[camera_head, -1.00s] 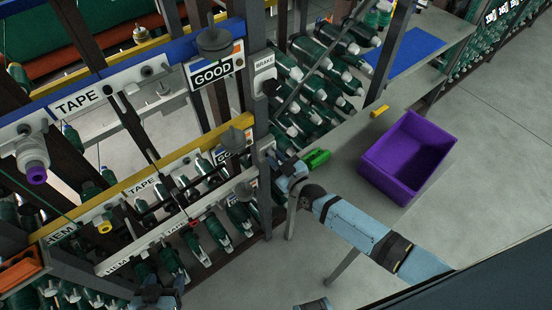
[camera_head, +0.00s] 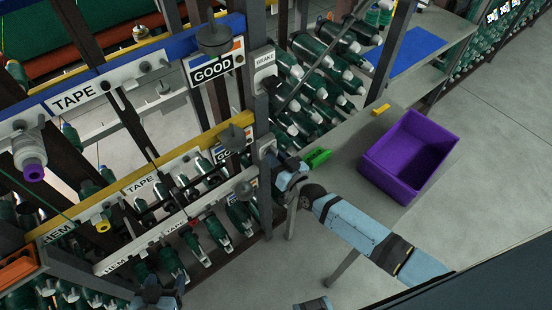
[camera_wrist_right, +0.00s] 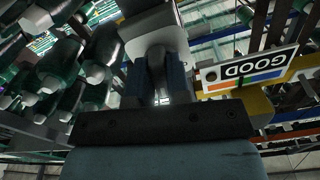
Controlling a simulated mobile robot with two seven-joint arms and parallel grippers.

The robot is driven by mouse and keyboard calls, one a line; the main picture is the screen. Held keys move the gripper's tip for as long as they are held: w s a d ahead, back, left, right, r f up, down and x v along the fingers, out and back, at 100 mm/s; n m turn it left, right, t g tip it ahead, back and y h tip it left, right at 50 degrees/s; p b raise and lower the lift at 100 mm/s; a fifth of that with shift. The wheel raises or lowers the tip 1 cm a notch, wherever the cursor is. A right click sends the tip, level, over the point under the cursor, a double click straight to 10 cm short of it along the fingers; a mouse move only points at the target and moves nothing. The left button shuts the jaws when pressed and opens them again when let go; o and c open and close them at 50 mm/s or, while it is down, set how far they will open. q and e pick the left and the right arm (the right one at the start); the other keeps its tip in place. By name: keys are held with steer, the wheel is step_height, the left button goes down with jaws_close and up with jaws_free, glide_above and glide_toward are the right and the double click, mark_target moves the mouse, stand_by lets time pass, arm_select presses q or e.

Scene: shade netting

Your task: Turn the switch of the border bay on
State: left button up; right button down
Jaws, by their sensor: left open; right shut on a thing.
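My right gripper (camera_head: 272,158) is at the grey upright post, below the BRAKE sign (camera_head: 264,59). In the right wrist view its dark fingers (camera_wrist_right: 158,85) are shut on a grey switch part (camera_wrist_right: 156,48) that projects from a pale housing (camera_wrist_right: 150,20). The fingers hide much of this part, and I cannot tell its on or off position. No border label is readable. My left gripper (camera_head: 158,292) is open at the bottom edge of the head view, apart from the switch and below the rows of green spools.
A GOOD sign (camera_head: 213,67) hangs left of the post. A purple bin (camera_head: 390,165), a green object (camera_head: 317,158) and a yellow block (camera_head: 381,110) are on the grey bench (camera_head: 345,135). Spool racks crowd the left. Floor at right is clear.

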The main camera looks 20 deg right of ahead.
steer(key=shift+a+m+b, duration=0.1)
steer(key=shift+m+b, duration=0.65)
steer(key=shift+m, duration=2.55)
steer(key=c, duration=1.1)
jaws_free()
steer(key=shift+s, duration=0.1)
steer(key=b+v, duration=0.1)
steer(key=v, duration=1.2)
steer(key=shift+s+r, duration=0.1)
steer(key=shift+s, duration=0.25)
